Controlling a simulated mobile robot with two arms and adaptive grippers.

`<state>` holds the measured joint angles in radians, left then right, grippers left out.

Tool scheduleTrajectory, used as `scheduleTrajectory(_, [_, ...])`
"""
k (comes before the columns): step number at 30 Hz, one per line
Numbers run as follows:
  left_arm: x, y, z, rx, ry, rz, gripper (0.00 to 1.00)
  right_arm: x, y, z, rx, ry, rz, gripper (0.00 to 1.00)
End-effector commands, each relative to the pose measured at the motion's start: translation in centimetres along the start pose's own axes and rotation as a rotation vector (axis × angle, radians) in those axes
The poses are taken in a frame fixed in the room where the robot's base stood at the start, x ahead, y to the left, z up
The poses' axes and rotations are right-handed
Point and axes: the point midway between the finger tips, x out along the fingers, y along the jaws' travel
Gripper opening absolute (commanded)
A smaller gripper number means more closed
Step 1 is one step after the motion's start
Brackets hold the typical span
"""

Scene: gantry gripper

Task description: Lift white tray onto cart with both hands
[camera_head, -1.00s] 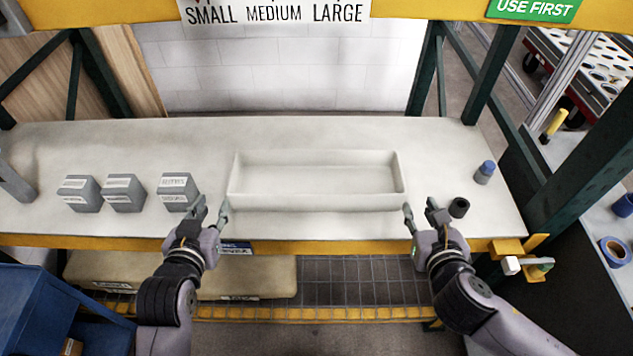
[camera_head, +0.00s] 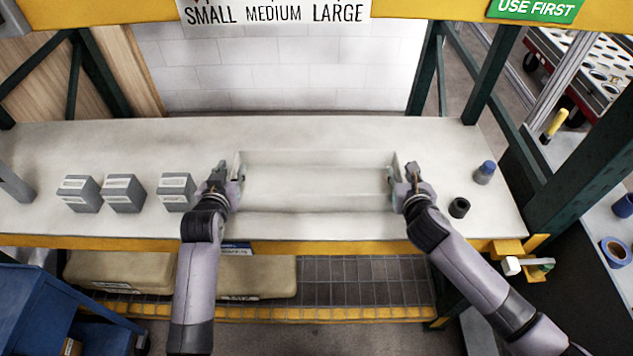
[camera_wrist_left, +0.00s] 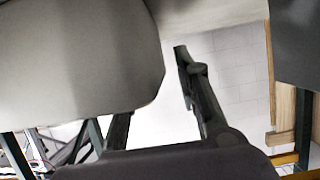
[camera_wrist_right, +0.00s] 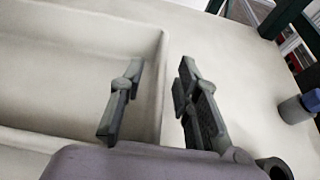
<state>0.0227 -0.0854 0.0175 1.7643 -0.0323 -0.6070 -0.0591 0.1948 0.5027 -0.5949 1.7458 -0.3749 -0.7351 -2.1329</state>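The long white tray (camera_head: 315,160) rests on the white workbench between my two grippers. My left gripper (camera_head: 226,176) is at the tray's left end wall in the head view. In the left wrist view its fingers (camera_wrist_left: 158,105) stand apart; what lies between them is unclear. My right gripper (camera_head: 402,174) is at the tray's right end wall. In the right wrist view its fingers (camera_wrist_right: 158,100) are apart, one over the tray's inside and one outside the end wall (camera_wrist_right: 158,75). A blue cart-like unit (camera_head: 35,305) stands at the lower left; I cannot tell whether it is the cart.
Several grey boxes (camera_head: 124,194) stand left of the tray. A blue-capped jar (camera_head: 485,173) and a small black cylinder (camera_head: 459,208) are right of my right gripper. Green posts (camera_head: 492,75) frame the bench. A red wheeled rack (camera_head: 585,65) shows at the upper right.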

Motion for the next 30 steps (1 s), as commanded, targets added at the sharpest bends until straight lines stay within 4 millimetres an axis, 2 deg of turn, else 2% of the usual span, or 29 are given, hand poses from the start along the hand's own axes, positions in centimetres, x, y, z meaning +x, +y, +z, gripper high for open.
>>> scheduleTrajectory(4, [0.76,0.00,0.00,-0.001,-0.001,0.000,0.30,0.74,0.04,0.00,0.000,0.000,0.000,0.30])
scheduleTrajectory(13, [0.83,0.00,0.02,-0.001,-0.001,0.000,0.29,0.83,0.02,-0.01,0.000,0.000,0.000,0.29])
scheduleTrajectory(26, [0.81,0.00,0.02,-0.001,-0.001,0.000,0.01,0.80,0.00,-0.02,0.000,0.001,0.000,0.01])
scheduleTrajectory(30, [0.80,0.01,0.02,-0.001,-0.001,0.000,0.00,0.80,0.00,-0.02,0.000,0.001,0.000,0.00])
